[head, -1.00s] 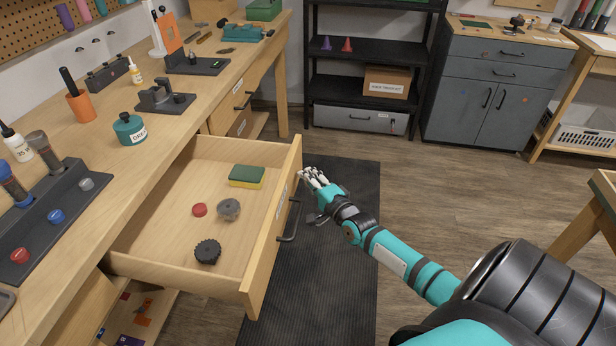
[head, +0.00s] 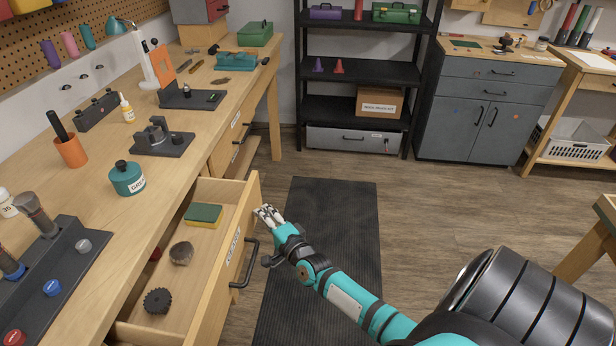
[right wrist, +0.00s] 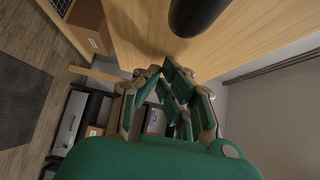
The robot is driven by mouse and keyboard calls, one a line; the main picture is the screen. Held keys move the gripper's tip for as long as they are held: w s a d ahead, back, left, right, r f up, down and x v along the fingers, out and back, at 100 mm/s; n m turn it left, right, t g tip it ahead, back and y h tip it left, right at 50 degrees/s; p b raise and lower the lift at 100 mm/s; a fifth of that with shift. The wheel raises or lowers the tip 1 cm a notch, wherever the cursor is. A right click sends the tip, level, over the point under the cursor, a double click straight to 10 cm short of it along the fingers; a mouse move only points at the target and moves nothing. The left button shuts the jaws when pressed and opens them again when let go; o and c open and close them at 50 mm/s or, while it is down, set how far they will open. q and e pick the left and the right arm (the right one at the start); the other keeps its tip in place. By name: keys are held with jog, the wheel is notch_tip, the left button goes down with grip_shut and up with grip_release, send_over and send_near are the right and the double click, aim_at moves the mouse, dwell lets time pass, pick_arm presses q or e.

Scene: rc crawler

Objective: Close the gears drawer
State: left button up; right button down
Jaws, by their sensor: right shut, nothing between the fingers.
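The gears drawer (head: 170,325) is part open under the workbench and holds a black gear (head: 157,301), a grey-brown round part (head: 181,253), a green and yellow sponge (head: 203,215) and a mostly hidden red piece. Its wooden front carries a label and a black handle (head: 247,264). My right gripper (head: 266,213) is shut and empty, with its fingertips at the far end of the drawer front, seemingly against it. In the right wrist view the fingers (right wrist: 172,82) are close to the wooden front, below the dark handle (right wrist: 196,15). My left gripper is out of view.
The workbench (head: 95,185) runs along the left with a green jar (head: 127,178), an orange cup (head: 71,151) and tools. A dark mat (head: 335,225) lies on the clear floor. Black shelves (head: 362,72) and a grey cabinet (head: 485,100) stand behind.

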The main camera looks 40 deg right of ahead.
aim_at(205, 212)
jog(key=w+a+b, duration=0.2)
jog(key=w+a, duration=0.5)
jog(key=w, duration=0.1)
jog(key=shift+a, duration=0.2)
jog(key=w+a+b, duration=0.1)
jog(key=w, duration=0.1)
jog(key=w+a, duration=0.2)
jog(key=shift+a+b, duration=0.1)
jog(key=shift+b, duration=0.25)
jog(key=shift+w+a+r, duration=0.1)
jog(key=shift+w+a, duration=0.1)
jog(key=shift+w, duration=0.05)
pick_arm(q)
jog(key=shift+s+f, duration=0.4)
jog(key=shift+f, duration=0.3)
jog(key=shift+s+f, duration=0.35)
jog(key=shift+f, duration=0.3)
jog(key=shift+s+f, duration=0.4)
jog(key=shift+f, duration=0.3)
pick_arm(e)
jog(key=shift+a, duration=0.1)
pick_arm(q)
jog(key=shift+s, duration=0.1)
